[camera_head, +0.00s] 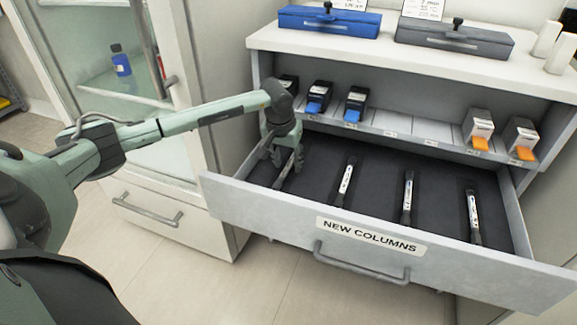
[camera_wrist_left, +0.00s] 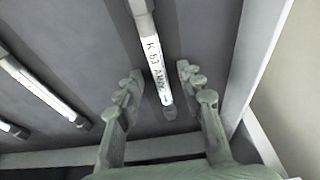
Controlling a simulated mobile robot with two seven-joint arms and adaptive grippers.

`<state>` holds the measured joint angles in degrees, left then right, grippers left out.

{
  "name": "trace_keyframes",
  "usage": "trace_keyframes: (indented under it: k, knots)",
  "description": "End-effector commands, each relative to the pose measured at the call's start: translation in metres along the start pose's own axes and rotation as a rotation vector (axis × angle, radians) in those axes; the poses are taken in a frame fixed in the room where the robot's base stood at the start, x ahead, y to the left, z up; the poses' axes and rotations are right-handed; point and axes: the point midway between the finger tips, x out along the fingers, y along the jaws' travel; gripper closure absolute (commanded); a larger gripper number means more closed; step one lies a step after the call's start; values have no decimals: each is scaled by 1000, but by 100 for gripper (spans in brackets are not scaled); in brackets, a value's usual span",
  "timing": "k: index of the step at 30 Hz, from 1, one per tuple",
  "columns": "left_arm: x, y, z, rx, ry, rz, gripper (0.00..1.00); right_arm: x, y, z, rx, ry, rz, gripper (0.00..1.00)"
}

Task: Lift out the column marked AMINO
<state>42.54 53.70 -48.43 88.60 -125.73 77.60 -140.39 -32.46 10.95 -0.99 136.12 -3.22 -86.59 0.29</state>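My left gripper also shows in the left wrist view (camera_wrist_left: 158,76), open, with one finger on each side of the column. I see gaps between the fingers and the column; the height between them is hard to judge. My right gripper is not in view.
Other columns (camera_head: 346,180), (camera_head: 408,196), (camera_head: 473,213) lie apart in the drawer. The drawer front (camera_head: 370,235) and side walls stand above its dark floor. A shelf above holds black-and-blue boxes (camera_head: 355,104) and white-and-orange boxes (camera_head: 479,129).

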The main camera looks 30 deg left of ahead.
Motion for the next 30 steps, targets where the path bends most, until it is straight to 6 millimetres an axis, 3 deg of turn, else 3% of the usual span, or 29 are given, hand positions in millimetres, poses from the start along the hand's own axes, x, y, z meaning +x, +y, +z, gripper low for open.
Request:
trace_keyframes:
  k: [4, 13, 30]
  knots:
    - [0, 0, 0, 0, 0, 1, 65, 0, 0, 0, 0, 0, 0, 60]
    - [-1, 0, 0, -1, 0, 1, 100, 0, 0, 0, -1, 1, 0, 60]
    - [-9, 0, -3, -1, 3, 2, 100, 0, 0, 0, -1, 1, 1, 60]
